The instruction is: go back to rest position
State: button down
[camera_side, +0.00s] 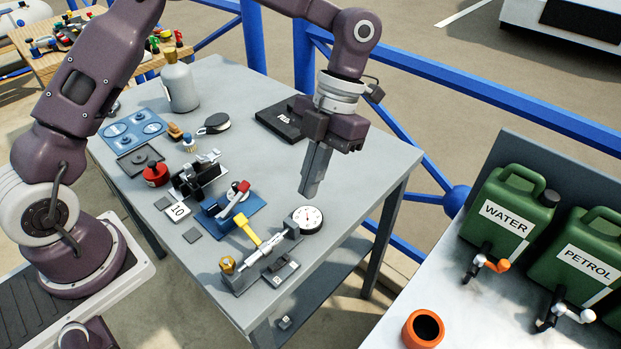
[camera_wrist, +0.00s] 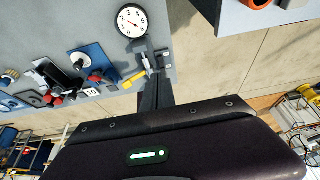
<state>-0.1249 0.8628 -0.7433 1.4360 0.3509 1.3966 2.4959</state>
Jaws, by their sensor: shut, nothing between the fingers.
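My gripper (camera_side: 308,191) hangs over the grey table (camera_side: 270,165) in the side view, fingers pointing down and together, with nothing between them. Its fingertips are above the tabletop, just behind and above the round white dial (camera_side: 308,218). In the wrist view my gripper (camera_wrist: 152,100) shows as dark fingers closed together. The dial (camera_wrist: 132,21) and a yellow-handled fixture (camera_wrist: 133,79) lie beyond the fingertips. The yellow-handled fixture also shows in the side view (camera_side: 249,229), at the table's front. No marker of a rest position is visible.
A blue fixture with a red-tipped lever (camera_side: 232,213), a black clamp (camera_side: 197,176), a red knob (camera_side: 155,174) and a grey bottle (camera_side: 179,82) stand on the left. A black case (camera_side: 283,118) lies behind. Blue rails (camera_side: 480,88) run behind; green canisters (camera_side: 505,212) stand right.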

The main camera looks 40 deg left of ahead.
jog(key=s+a+r+n+t+y, duration=0.1)
jog(key=s+a+r+n+t, duration=0.25)
jog(key=r+n, duration=0.4)
jog(key=s+a+r+n+t+y, duration=0.15)
jog(key=s+a+r+n, duration=0.3)
jog(key=n, duration=0.65)
jog(key=s+a+n+t+h, duration=0.1)
jog(key=s+n+t, duration=0.1)
jog(key=s+n, duration=0.3)
jog(key=s+a+r+n+t+h, duration=0.1)
jog(key=s+n, duration=0.4)
jog(key=n, duration=0.7)
jog(key=shift+a+r+t, duration=0.3)
jog(key=shift+a+t, duration=0.45)
jog(key=shift+t, duration=0.35)
jog(key=c, duration=2.1)
grip_release()
jog(key=shift+n+h, duration=0.25)
